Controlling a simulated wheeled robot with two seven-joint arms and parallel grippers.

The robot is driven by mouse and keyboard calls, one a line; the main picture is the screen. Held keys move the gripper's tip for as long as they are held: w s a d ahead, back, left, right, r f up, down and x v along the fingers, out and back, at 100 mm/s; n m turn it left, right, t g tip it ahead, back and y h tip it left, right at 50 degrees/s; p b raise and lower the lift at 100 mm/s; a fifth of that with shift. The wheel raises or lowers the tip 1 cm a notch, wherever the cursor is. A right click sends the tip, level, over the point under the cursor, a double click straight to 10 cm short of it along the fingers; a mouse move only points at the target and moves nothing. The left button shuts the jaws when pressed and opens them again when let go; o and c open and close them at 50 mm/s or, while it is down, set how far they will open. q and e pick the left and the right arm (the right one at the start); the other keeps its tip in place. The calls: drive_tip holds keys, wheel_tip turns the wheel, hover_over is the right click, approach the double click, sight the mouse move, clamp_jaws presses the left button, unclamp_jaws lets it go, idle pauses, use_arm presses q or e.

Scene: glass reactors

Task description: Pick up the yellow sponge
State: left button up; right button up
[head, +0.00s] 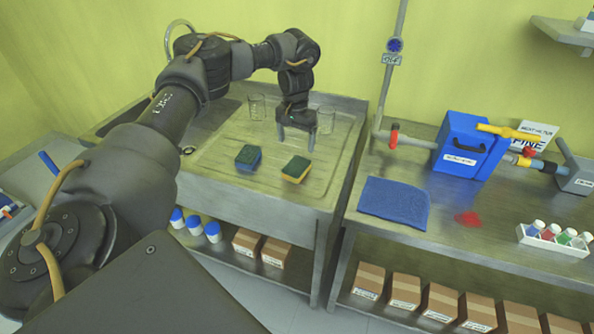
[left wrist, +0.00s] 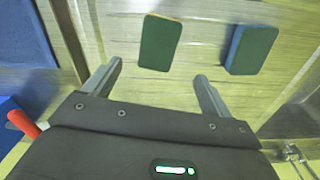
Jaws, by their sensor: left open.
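The yellow sponge (head: 296,169) lies on the ribbed metal drainboard with its green scouring side up and yellow edges showing. It also shows in the left wrist view (left wrist: 160,43), just beyond the fingertips and roughly between them. A blue sponge (head: 248,158) with a green top lies to its left; it shows at the right in the left wrist view (left wrist: 252,50). My left gripper (head: 296,150) points down above the drainboard, behind the yellow sponge. In the left wrist view its two fingers (left wrist: 158,80) are spread apart with nothing between them. My right gripper is not in view.
Glass beakers stand near the gripper, one at its left (head: 257,107) and one at its right (head: 326,120). The right bench holds a blue cloth (head: 394,203), a blue box (head: 468,148), a red spill (head: 467,219) and a bottle rack (head: 553,240). A gap separates the benches.

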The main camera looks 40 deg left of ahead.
use_arm(q)
hover_over(297, 166)
drive_tip(key=f, duration=0.4)
drive_tip(key=shift+w+a+p, duration=0.25)
drive_tip(key=shift+a+p, duration=0.1)
drive_tip(key=shift+p, duration=0.05)
drive_tip(key=shift+s+f, duration=0.15)
drive_tip(key=f+p, duration=0.1)
drive_tip(key=f, duration=0.1)
drive_tip(key=f+p, duration=0.1)
drive_tip(key=f, duration=0.1)
drive_tip(key=shift+d+f, duration=0.2)
drive_tip(key=shift+f, duration=0.3)
drive_tip(key=c, duration=1.1)
